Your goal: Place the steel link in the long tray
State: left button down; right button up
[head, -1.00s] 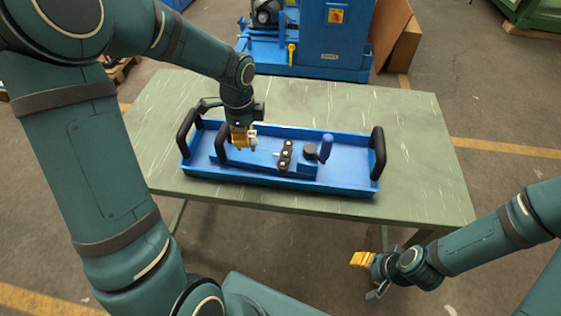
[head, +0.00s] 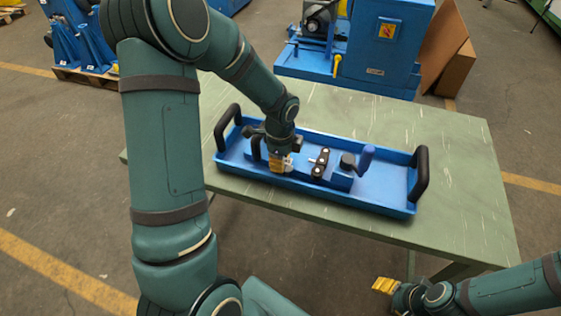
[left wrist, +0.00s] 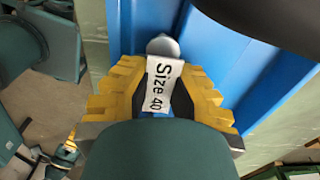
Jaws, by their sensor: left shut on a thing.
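The long blue tray (head: 400,206) lies on the green table and has an upright black handle at each end. My left gripper (head: 279,166) is low over its left part. In the left wrist view the yellow fingers (left wrist: 160,90) are shut on the steel link (left wrist: 163,46), whose rounded silver end shows beyond a white tag reading "Size 40". The tray's blue surface (left wrist: 215,45) lies behind it; I cannot tell whether the link touches it. My right gripper (head: 384,285) is off the table's front edge, its fingers too small to judge.
A blue fixture with a dark chain piece (head: 320,163) and a blue-handled crank (head: 365,158) sits in the tray, right of my left gripper. A blue machine (head: 375,45) stands behind the table. The table's right side is clear.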

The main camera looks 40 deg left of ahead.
pick_arm(q)
jog(key=shift+r, duration=0.1)
jog(key=c, duration=1.1)
grip_release()
notch_tip(320, 180, up, 12)
jog(key=p, duration=0.3)
